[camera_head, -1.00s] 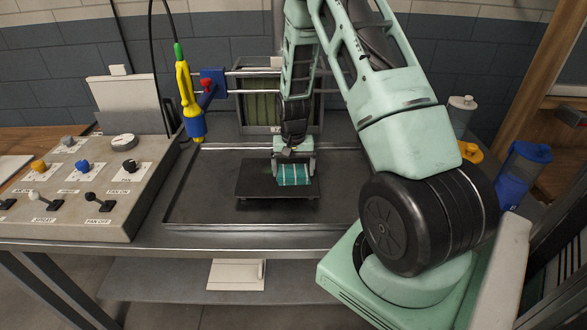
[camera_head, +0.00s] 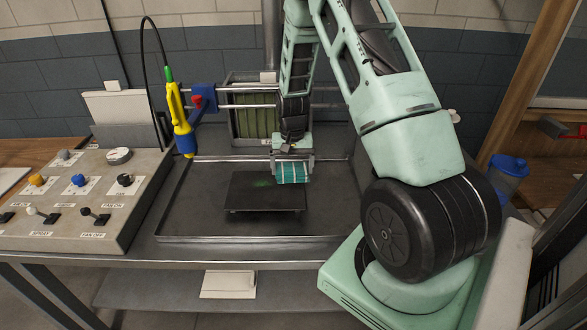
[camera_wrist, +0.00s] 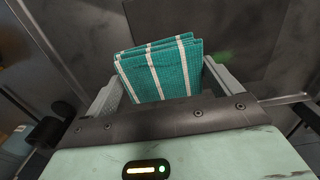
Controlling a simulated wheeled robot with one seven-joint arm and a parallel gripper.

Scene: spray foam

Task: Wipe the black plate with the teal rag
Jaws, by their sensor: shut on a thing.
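The black plate (camera_head: 262,194) lies flat in a dark metal tray, with a faint green smear (camera_head: 262,183) on its upper part. The smear also shows in the wrist view (camera_wrist: 222,55). My gripper (camera_head: 292,165) is shut on the folded teal rag (camera_head: 293,173), which has white stripes. In the wrist view the rag (camera_wrist: 160,68) sits between the two fingers. The rag is at the plate's far right edge; I cannot tell whether it touches the plate.
The tray's rim (camera_head: 215,238) surrounds the plate. A yellow and blue spray tool (camera_head: 180,115) stands at the tray's far left. A control panel (camera_head: 75,195) with knobs and levers is on the left. A blue-lidded container (camera_head: 507,175) stands at the right.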

